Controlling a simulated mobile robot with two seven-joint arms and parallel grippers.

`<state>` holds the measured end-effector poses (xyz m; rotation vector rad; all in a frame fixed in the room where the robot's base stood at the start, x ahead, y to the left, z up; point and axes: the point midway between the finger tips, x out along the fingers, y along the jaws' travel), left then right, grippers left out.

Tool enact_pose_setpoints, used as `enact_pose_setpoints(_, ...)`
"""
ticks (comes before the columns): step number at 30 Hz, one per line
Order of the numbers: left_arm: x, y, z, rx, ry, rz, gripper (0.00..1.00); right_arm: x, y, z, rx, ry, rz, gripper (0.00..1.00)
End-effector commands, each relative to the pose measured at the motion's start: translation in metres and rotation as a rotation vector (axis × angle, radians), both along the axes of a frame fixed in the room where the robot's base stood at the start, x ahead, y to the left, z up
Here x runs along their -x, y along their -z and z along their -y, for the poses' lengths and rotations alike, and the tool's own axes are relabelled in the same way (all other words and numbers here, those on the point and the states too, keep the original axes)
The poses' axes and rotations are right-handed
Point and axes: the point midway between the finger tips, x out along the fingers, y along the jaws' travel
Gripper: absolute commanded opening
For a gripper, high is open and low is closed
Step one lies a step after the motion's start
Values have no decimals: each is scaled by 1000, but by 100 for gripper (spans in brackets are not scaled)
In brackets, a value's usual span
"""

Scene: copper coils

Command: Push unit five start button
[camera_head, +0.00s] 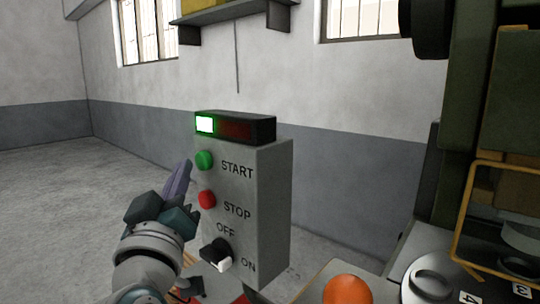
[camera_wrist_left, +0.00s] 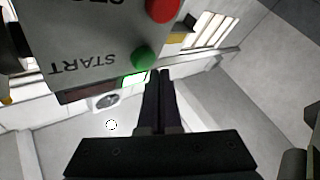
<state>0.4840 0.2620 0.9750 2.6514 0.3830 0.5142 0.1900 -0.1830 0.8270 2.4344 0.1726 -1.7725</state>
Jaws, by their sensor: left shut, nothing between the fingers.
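A grey control box (camera_head: 262,205) stands in the middle of the head view. Its green START button (camera_head: 205,160) is at the upper left of its face, above the red STOP button (camera_head: 207,199). In the left wrist view the box appears upside down, with the green button (camera_wrist_left: 145,57) just beyond my fingertips. My left gripper (camera_head: 187,165) is shut and empty, its fingers pointing up just left of the green button. In the left wrist view its fingertips (camera_wrist_left: 158,72) are close together by the button; I cannot tell whether they touch it. My right gripper is not in view.
A lamp housing (camera_head: 236,128) tops the box, its left lamp lit green and its right one dark red. A black OFF/ON switch (camera_head: 215,250) sits below STOP. An orange dome (camera_head: 347,289) and dark green machinery (camera_head: 462,120) are at right. Open floor lies left.

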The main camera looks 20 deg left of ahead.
Motion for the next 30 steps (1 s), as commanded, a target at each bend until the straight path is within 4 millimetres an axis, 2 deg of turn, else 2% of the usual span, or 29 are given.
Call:
enact_pose_setpoints(8,1,0,-1,-1,-1,1,0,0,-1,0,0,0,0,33)
enact_pose_setpoints(22,41,-1,-17,-1,-1,-2,0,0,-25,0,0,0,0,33)
enact_pose_setpoints(30,46,0,-19,0,0,1,0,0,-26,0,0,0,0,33)
